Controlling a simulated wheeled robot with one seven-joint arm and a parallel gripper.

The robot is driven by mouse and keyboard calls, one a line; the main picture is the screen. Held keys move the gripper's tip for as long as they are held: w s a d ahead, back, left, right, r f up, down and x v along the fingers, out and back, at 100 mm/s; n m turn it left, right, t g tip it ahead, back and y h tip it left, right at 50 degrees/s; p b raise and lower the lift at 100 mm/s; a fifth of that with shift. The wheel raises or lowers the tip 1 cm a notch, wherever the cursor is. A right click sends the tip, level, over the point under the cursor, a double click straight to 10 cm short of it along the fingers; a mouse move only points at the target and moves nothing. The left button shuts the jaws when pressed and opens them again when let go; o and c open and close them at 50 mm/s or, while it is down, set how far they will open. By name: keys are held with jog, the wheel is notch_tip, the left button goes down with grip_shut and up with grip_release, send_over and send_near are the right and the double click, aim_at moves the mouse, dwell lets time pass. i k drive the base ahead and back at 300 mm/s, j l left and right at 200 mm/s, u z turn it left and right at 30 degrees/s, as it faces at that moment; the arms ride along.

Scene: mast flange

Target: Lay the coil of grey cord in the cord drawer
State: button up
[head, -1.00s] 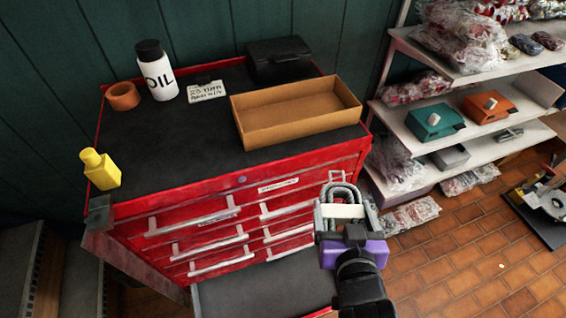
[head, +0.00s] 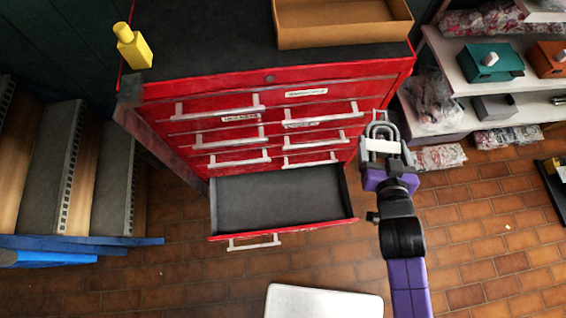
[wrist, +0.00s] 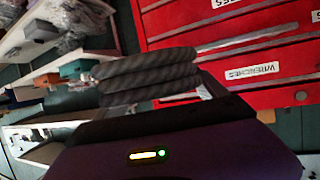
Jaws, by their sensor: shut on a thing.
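My gripper (head: 381,150) is shut on the coil of grey cord (head: 383,131), in front of the red cabinet's right side. The coil stands up above the jaws in the head view, with a pale band across it. In the wrist view the grey coil (wrist: 148,78) shows as several thick twisted strands stacked above my purple gripper body. A low drawer (head: 280,200) of the cabinet is pulled out, dark-lined and empty, left of and below my gripper. No label on it is visible, so I cannot tell whether it is the cord drawer.
The red cabinet (head: 270,97) has several shut drawers above the open one; a wrench label (wrist: 252,72) shows in the wrist view. A cardboard tray (head: 345,36) and yellow bottle (head: 133,47) stand on top. Shelves (head: 470,85) stand right.

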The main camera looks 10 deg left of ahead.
aim_at(277, 210)
jog(key=i+l+u, duration=0.15)
jog(key=l+u, duration=0.65)
jog(key=l, duration=0.15)
jog(key=l+u, duration=0.8)
jog(key=l, duration=0.25)
jog(key=i+l+u, duration=0.1)
jog(key=l+u, duration=0.3)
jog(key=l, duration=0.2)
jog(key=l+u, duration=0.4)
jog(key=l, duration=0.15)
jog(key=k+l+u, duration=0.1)
jog(key=l+u, duration=0.3)
jog(key=l, duration=0.2)
jog(key=k+l+u, duration=0.15)
jog(key=l+u, duration=0.25)
jog(key=l, duration=0.2)
jog(key=l+u, duration=0.3)
jog(key=l, duration=0.3)
